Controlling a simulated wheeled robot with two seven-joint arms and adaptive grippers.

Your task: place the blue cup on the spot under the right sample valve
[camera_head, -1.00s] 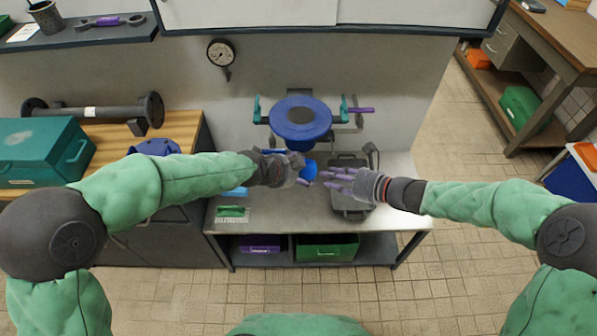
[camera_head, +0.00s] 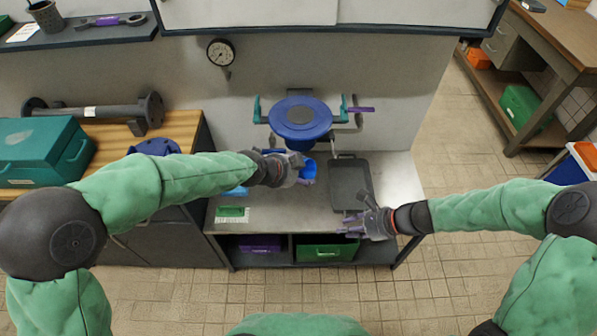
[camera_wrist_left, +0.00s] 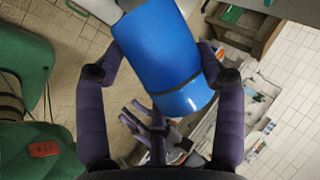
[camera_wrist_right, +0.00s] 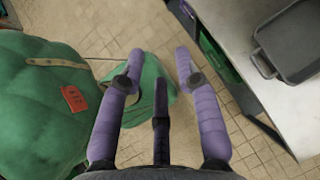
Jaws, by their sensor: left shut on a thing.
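My left gripper (camera_head: 303,167) is shut on the blue cup (camera_head: 309,172) and holds it just in front of the blue round vessel (camera_head: 300,130). In the left wrist view the cup (camera_wrist_left: 160,50) sits tilted between the two purple fingers. The right sample valve (camera_head: 344,109), teal with a purple handle, is on the vessel's right side, up and right of the cup. The spot under it cannot be made out. My right gripper (camera_head: 352,226) is empty and open near the bench's front edge. Its fingers show apart in the right wrist view (camera_wrist_right: 155,65).
A dark tray (camera_head: 350,182) lies on the right of the metal bench (camera_head: 398,180). A green item (camera_head: 232,212) lies at the bench's front left. The other teal valve (camera_head: 257,110) is on the vessel's left. Bare bench lies between the tray and the green item.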

